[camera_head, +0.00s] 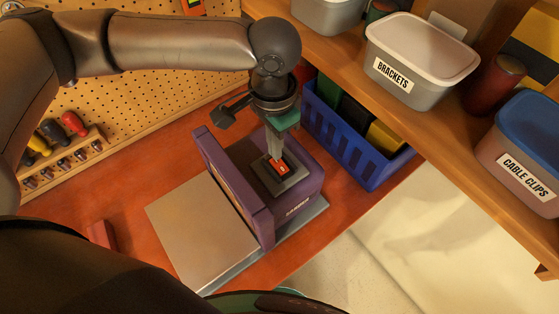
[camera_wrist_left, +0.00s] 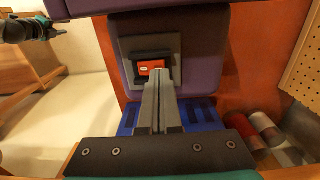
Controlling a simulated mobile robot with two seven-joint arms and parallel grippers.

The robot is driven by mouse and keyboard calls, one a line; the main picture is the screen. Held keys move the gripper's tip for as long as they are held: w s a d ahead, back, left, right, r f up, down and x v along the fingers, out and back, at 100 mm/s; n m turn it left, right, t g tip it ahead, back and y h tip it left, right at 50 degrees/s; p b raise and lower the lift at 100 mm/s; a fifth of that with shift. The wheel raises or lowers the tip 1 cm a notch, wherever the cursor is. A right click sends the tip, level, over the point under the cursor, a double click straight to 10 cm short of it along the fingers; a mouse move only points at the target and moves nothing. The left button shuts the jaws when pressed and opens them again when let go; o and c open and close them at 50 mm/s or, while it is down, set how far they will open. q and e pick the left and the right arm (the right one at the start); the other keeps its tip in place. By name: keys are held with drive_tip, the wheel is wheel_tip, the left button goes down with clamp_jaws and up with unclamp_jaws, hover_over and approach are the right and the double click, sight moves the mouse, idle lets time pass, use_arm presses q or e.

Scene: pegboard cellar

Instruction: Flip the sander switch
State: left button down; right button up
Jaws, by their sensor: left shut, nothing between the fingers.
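The purple sander (camera_head: 300,193) stands on the red-brown bench. A grey switch plate (camera_head: 292,183) on its top holds a red switch (camera_head: 283,169). My left gripper (camera_head: 276,157) is shut and empty, pointing down with its fingertips at the switch. In the left wrist view the closed fingertips (camera_wrist_left: 160,74) overlap the lower right edge of the red switch (camera_wrist_left: 150,65). I cannot tell whether they touch it. A small white mark shows on the switch. My right gripper (camera_wrist_left: 48,30) shows small at the upper left of the wrist view, away from the sander; its jaws are unclear.
A blue basket (camera_head: 345,142) stands close behind the sander. A shelf above holds a "BRACKETS" box (camera_head: 420,62) and a "CABLE CLIPS" box (camera_head: 525,150). A pegboard (camera_head: 130,75) and a tool rack (camera_head: 65,160) are at left. A red block (camera_head: 101,234) lies on the bench.

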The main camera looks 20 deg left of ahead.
use_arm(q)
drive_tip(key=shift+f, duration=0.95)
idle(0.3)
drive_tip(key=shift+r, duration=0.1)
wheel_tip(320, 180, up, 5)
drive_tip(key=p, duration=0.5)
drive_tip(key=shift+f+p, duration=0.2)
drive_tip(key=shift+p, duration=0.15)
drive_tip(key=shift+r, duration=1.15)
